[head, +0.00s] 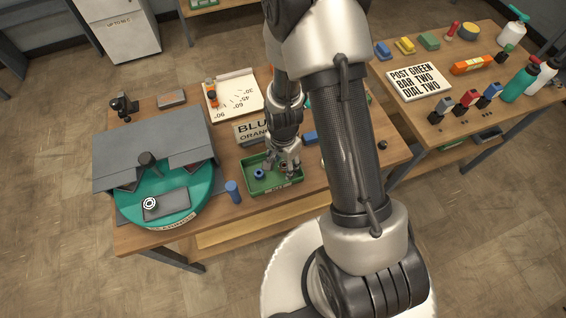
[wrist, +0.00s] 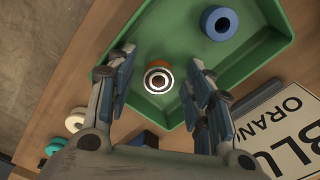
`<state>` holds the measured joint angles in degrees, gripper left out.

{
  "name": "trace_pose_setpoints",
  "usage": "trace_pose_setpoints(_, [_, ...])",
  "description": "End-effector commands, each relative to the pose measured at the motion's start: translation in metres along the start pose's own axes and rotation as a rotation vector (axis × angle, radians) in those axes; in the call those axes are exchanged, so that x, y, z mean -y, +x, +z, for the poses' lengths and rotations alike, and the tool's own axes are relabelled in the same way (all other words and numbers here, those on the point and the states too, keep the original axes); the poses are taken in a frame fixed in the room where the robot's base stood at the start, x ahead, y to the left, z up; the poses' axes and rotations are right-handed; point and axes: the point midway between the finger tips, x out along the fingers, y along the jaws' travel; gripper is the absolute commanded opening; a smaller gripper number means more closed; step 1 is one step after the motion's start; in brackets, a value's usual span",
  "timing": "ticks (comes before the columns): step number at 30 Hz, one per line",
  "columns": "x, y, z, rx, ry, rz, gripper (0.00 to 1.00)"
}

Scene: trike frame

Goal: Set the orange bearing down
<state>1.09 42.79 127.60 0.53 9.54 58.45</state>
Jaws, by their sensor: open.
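My gripper (head: 287,166) reaches down over the green tray (head: 253,188), with its fingers open. In the wrist view the orange bearing (wrist: 158,66) lies between the two open fingers (wrist: 160,88), with a gap on each side. Its pale ringed face points toward the camera, and an orange edge shows behind it. It is over the tray (wrist: 175,30); whether it rests on the tray floor I cannot tell. In the head view my fingers hide it. A blue bearing (head: 259,174) sits in the tray, apart from the fingers; it also shows in the wrist view (wrist: 219,23).
A sign reading BLUE and ORANGE (head: 247,131) stands behind the tray. A blue cylinder (head: 233,192) stands left of the tray, beside a green turntable (head: 192,211) with a grey hood (head: 150,140). A white ring (wrist: 76,120) and a teal ring (wrist: 56,146) lie outside the tray.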

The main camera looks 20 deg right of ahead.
Motion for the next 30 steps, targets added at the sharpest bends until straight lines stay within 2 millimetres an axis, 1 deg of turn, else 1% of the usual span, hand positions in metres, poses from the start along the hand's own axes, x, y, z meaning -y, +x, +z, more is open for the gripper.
trace_pose_setpoints(5, [0.000,-0.002,0.000,0.000,0.000,0.000,0.47])
trace_pose_setpoints(8, [0.001,-0.010,0.000,-0.001,0.000,-0.002,0.47])
trace_pose_setpoints(11, [0.001,-0.027,-0.001,-0.002,0.000,-0.004,0.47])
trace_pose_setpoints(18, [0.001,-0.081,-0.001,-0.003,0.000,-0.004,0.47])
trace_pose_setpoints(21, [0.001,-0.099,-0.001,-0.002,0.000,-0.004,0.47])
trace_pose_setpoints(24, [0.001,-0.112,0.000,-0.002,0.000,-0.003,0.47])
trace_pose_setpoints(29, [0.001,-0.126,0.000,-0.003,-0.008,-0.005,0.47])
trace_pose_setpoints(30, [0.001,-0.133,-0.001,-0.007,-0.020,-0.011,0.47])
